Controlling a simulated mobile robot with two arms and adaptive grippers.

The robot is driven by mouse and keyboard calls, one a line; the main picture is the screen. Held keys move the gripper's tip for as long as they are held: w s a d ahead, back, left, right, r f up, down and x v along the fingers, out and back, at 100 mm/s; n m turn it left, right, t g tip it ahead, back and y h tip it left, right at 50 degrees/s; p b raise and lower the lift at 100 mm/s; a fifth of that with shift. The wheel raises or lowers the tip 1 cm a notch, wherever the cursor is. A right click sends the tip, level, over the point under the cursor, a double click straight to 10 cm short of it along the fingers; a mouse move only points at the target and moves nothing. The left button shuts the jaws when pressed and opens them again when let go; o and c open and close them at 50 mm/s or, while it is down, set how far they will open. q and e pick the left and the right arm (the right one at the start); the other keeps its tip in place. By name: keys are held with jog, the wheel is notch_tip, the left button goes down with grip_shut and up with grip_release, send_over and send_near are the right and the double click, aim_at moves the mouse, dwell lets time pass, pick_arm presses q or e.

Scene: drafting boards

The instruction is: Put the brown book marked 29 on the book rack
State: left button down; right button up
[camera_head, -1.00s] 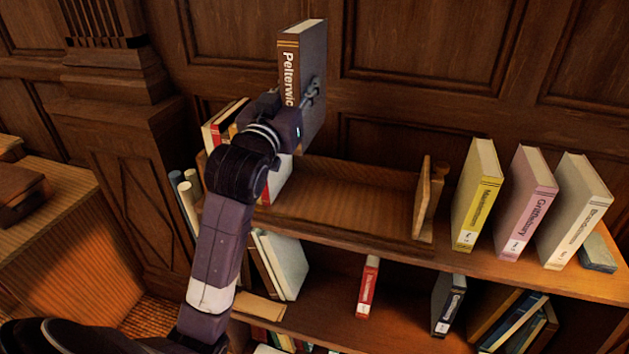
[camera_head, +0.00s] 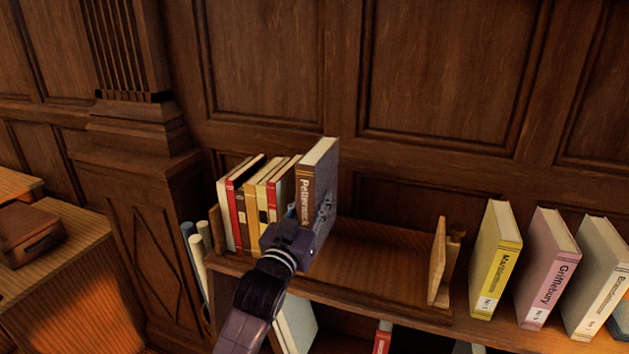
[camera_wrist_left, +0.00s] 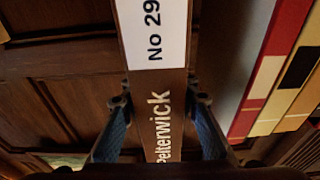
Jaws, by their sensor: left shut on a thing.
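The brown book marked No 29 (camera_head: 305,187), with "Pelterwick" on its spine, is upright above the book rack (camera_head: 375,265), just right of the row of books there. Its label and spine also show in the left wrist view (camera_wrist_left: 153,30). My left gripper (camera_head: 308,213) is shut on the book's sides, with one finger on each side in the left wrist view (camera_wrist_left: 160,93). The gripper hides the book's lower end, so I cannot tell if it touches the rack floor. My right gripper is not in view.
Several books (camera_head: 250,205) stand at the rack's left end. The rack's right part is empty up to its wooden end panel (camera_head: 437,262). Yellow (camera_head: 497,255), pink (camera_head: 547,265) and cream (camera_head: 597,275) books stand on the shelf to its right.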

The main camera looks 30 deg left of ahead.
pick_arm(q)
jog(key=shift+f, duration=2.35)
jog(key=c, duration=1.5)
grip_release()
jog(key=shift+s+f, duration=0.1)
jog(key=shift+f, duration=0.1)
jog(key=shift+r, duration=0.1)
jog(key=b+v, duration=0.2)
jog(key=v, duration=1)
jog(key=shift+b, duration=0.35)
